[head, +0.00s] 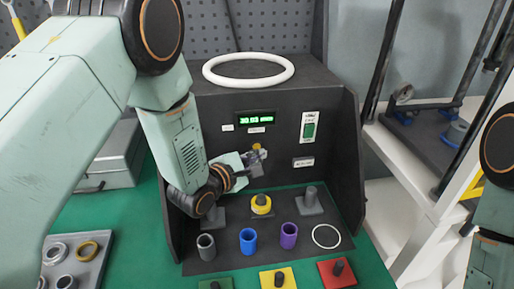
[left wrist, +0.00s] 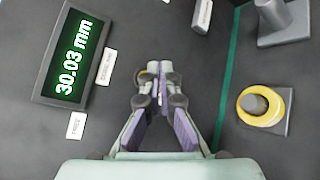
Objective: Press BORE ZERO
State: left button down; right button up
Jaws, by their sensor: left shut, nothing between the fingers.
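A dark test stand has a front panel (head: 226,150) with a lit green display (head: 256,120) that reads 30.03 mm; the display also shows in the left wrist view (left wrist: 72,55). Two small white labelled plates, one to the left (head: 228,128) and one below (head: 257,130), sit by the display. They also show in the left wrist view (left wrist: 76,125) (left wrist: 106,67). I cannot surely read BORE ZERO on any plate. My left gripper (head: 257,154) is shut and empty in front of the panel, below the display; its tips (left wrist: 154,72) hide part of the panel. My right gripper is out of view.
A green switch (head: 309,130) and another white plate (head: 303,162) are on the panel's right. Below are a yellow ring on a peg (head: 261,205), a grey peg (head: 311,198) and coloured cylinders (head: 248,241). A white ring (head: 248,82) lies on top.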

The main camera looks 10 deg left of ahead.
pick_arm(q)
jog(key=shift+w+a, duration=0.15)
jog(key=shift+w, duration=0.3)
jog(key=shift+w+a, duration=0.15)
jog(key=shift+w, duration=0.15)
dwell(0.9)
jog(key=shift+s+d+p, duration=0.3)
jog(key=shift+s+p, duration=0.2)
jog(key=shift+s, duration=0.25)
jog(key=shift+s, duration=0.1)
jog(key=shift+s+d+p, duration=0.3)
jog(key=shift+s+p, duration=0.05)
jog(key=shift+s, duration=0.4)
jog(key=shift+s+d+p, duration=0.35)
jog(key=shift+s, duration=0.35)
jog(key=shift+s+d+p, duration=0.3)
jog(key=shift+s+p, duration=0.05)
jog(key=shift+s, duration=0.4)
